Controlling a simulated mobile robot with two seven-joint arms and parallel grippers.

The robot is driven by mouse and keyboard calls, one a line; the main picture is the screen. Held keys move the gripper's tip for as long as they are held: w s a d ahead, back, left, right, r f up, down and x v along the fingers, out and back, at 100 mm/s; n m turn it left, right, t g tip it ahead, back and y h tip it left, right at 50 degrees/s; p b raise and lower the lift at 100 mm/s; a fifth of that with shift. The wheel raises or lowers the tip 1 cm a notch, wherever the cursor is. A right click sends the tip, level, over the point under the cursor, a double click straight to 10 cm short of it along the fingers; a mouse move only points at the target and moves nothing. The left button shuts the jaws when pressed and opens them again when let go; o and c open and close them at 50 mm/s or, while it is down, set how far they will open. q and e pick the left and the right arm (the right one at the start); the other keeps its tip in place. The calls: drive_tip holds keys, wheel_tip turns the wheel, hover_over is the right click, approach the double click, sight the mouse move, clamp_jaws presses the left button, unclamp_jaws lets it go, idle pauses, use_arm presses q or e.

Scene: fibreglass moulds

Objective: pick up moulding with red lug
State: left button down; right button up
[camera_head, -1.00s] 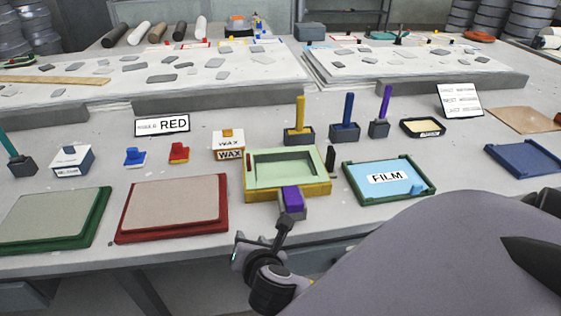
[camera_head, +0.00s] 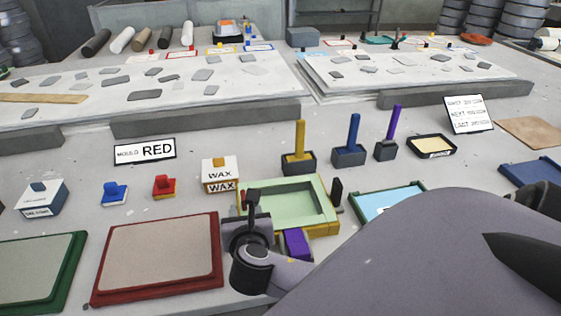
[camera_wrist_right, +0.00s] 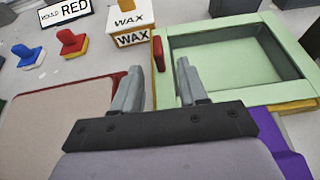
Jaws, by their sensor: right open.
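The pale green moulding (camera_head: 287,204) is a rectangular tray with a recessed middle, sitting in a yellow frame on the bench. In the right wrist view the moulding (camera_wrist_right: 240,50) fills the upper right, and its red lug (camera_wrist_right: 158,52) stands at its left edge. My right gripper (camera_head: 250,200) is at the moulding's near left corner and hides part of it. In the wrist view my right gripper (camera_wrist_right: 159,72) is open and empty, with its fingers spread on either side of the lug's direction. Whether they reach its height I cannot tell. My left gripper is out of view.
A red-framed panel (camera_head: 213,278) lies left of my gripper. A purple block (camera_head: 297,243) is close at its right. A WAX box (camera_head: 222,163), a small red and yellow piece (camera_head: 164,186) and a RED sign (camera_head: 146,152) stand behind. Upright handled tools (camera_head: 299,150) stand farther back.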

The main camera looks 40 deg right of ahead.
sight(245, 212)
drive_tip(key=x, duration=0.4)
drive_tip(key=shift+w, duration=0.1)
clamp_jaws()
drive_tip(key=shift+r, duration=0.1)
